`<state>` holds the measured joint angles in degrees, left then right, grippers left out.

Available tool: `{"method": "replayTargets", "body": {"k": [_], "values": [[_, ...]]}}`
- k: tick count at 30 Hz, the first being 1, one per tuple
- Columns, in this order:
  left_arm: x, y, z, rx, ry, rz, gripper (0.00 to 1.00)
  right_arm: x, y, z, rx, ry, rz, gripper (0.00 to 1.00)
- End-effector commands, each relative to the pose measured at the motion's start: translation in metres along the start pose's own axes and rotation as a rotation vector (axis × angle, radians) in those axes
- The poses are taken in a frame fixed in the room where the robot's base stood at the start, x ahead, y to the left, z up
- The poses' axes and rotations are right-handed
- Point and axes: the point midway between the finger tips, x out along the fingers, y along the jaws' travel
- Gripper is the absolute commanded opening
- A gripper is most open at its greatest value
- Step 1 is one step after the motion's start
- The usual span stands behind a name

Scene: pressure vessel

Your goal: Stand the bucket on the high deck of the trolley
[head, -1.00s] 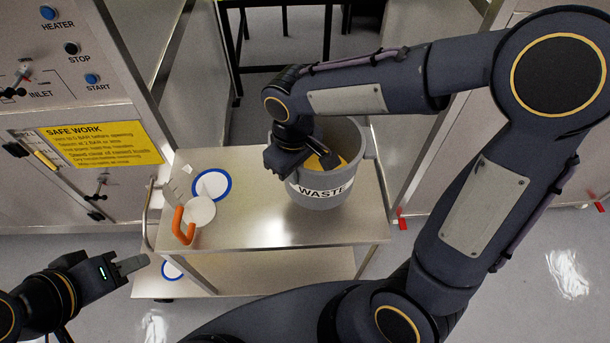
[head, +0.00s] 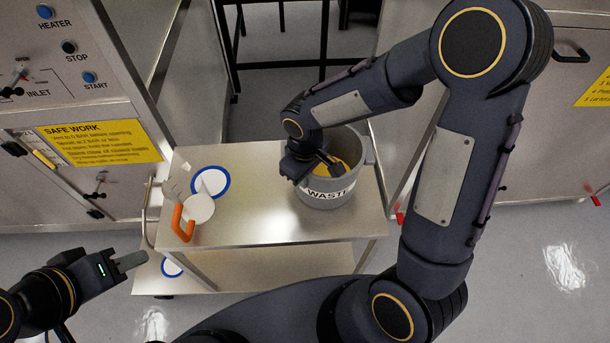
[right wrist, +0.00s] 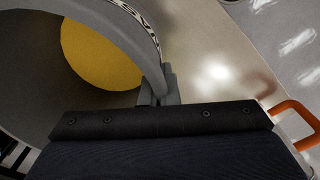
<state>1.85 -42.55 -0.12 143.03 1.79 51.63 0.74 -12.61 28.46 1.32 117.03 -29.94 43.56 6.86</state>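The grey bucket (head: 345,193), marked WASTE with yellow inside, is upright at the right part of the trolley's high deck (head: 255,220). Its base appears on or just above the deck; a small gap cannot be ruled out. My right gripper (head: 322,168) is at the bucket's near-left rim. In the right wrist view the fingers (right wrist: 158,95) close on the rim of the bucket (right wrist: 125,25). My left gripper (head: 132,261) is left of the trolley, apart from it and holding nothing visible.
A white disc with an orange handle (head: 182,222) and a blue-ringed circle (head: 212,182) are on the high deck's left part. The lower deck (head: 270,270) shows another blue ring. Steel cabinets flank the trolley. The deck's middle is clear.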

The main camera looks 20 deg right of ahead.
Motion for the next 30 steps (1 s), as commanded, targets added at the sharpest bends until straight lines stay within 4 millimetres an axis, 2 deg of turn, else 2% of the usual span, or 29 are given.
{"method": "replayTargets", "body": {"k": [3, 8, 19, 23, 30], "values": [[0.003, -0.001, 0.002, 0.000, 0.000, 0.000, 0.36, 0.003, 0.000, 0.000, 0.000, 0.000, 0.000, 0.03], [0.002, -0.001, 0.001, 0.000, 0.000, 0.000, 0.36, 0.002, 0.000, 0.000, 0.000, 0.000, 0.000, 0.23], [-0.001, 0.001, -0.001, 0.000, 0.000, 0.000, 0.36, -0.004, 0.000, -0.001, 0.000, 0.002, 0.001, 0.23], [0.000, 0.000, 0.000, 0.000, 0.000, 0.000, 0.36, -0.023, 0.001, -0.001, 0.002, 0.007, 0.003, 0.23], [0.000, 0.000, 0.000, 0.000, 0.000, 0.000, 0.36, -0.075, 0.001, -0.001, 0.001, 0.006, 0.002, 0.23]]}}
